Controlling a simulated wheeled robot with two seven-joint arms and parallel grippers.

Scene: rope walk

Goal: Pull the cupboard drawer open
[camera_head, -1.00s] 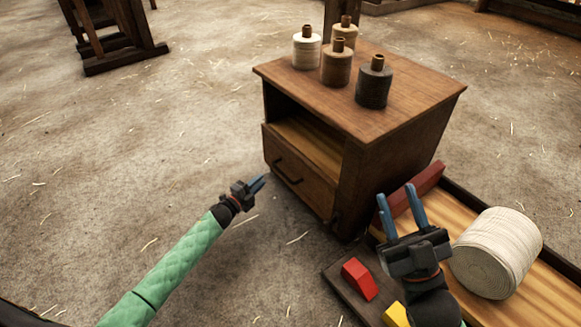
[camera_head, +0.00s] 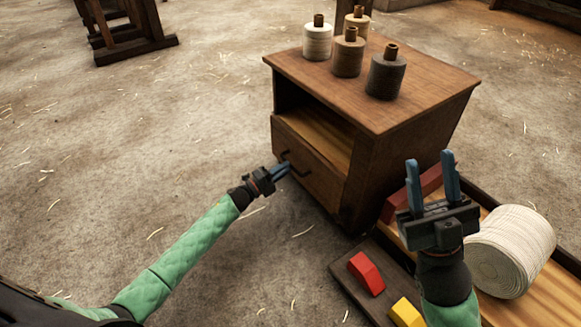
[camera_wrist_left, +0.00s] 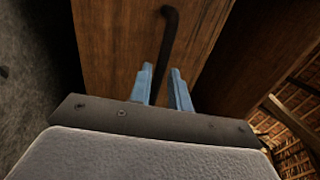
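The wooden cupboard (camera_head: 408,150) has an open shelf above and a drawer (camera_head: 318,184) below, whose front looks flush with the body. A dark bar handle (camera_head: 294,166) is on the drawer front; it also shows in the left wrist view (camera_wrist_left: 170,38). My left gripper (camera_head: 285,170) is at the handle, fingers pointing at the drawer. In the left wrist view its blue fingers (camera_wrist_left: 162,88) stand apart, with the handle's near end between them and gaps visible. My right gripper (camera_head: 432,172) is open and empty, right of the cupboard's front.
Several thread spools (camera_head: 385,74) stand on the cupboard top. At the lower right, a wooden tray (camera_head: 545,292) holds a big white rope roll (camera_head: 512,250), with a red block (camera_head: 367,272) and a yellow block (camera_head: 406,312) nearby. The floor left of the cupboard is clear.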

